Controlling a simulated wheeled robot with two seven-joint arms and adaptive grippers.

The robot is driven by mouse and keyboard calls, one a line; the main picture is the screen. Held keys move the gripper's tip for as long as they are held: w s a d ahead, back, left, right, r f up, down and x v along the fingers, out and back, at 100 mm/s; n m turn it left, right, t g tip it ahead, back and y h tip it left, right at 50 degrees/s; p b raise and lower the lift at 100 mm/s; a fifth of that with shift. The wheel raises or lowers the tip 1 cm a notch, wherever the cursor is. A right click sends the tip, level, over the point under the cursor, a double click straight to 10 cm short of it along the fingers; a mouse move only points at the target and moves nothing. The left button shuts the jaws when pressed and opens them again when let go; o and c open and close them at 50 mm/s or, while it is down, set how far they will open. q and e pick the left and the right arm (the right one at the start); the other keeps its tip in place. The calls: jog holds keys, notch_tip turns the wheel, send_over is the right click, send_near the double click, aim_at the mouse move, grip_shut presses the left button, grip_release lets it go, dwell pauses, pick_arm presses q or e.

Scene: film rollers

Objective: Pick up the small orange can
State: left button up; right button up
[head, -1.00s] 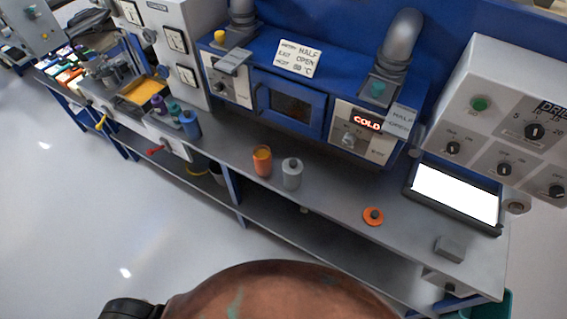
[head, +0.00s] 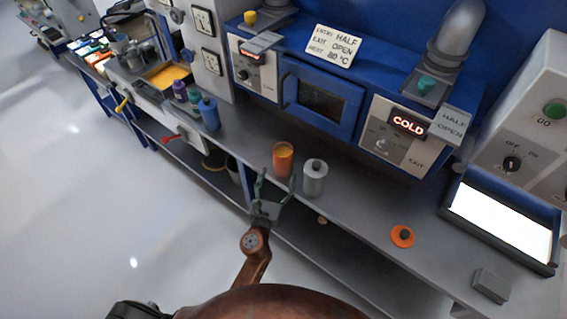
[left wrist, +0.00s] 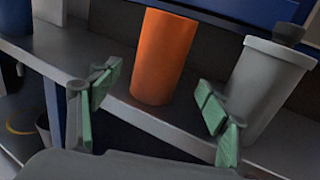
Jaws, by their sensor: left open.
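The small orange can (head: 283,160) stands upright on the grey bench, near its front edge. In the left wrist view the can (left wrist: 163,58) stands ahead of my left gripper, between the lines of the two green fingers. My left gripper (head: 277,188) is open and empty, just in front of the can at the bench edge. In the left wrist view its fingers (left wrist: 154,113) are spread wide, apart from the can. The can's base is visible in the left wrist view. My right gripper is not in view.
A grey canister (head: 314,179) with a dark knob stands close on the can's right. Blue, green and purple bottles (head: 209,113) stand to the left. A blue oven (head: 320,97) is behind. An orange disc (head: 402,236) lies further right. A lower shelf (head: 350,250) runs underneath.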

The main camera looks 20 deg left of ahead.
aim_at(283, 162)
pick_arm(q)
jog(key=w, duration=0.7)
jog(key=shift+w+a+f, duration=0.1)
jog(key=shift+a+f, duration=0.1)
jog(key=shift+a, duration=0.05)
jog(key=shift+c, duration=0.7)
jog(key=shift+c, duration=0.9)
jog(key=c, duration=1.2)
jog(key=shift+r, duration=0.1)
jog(key=shift+c, duration=0.9)
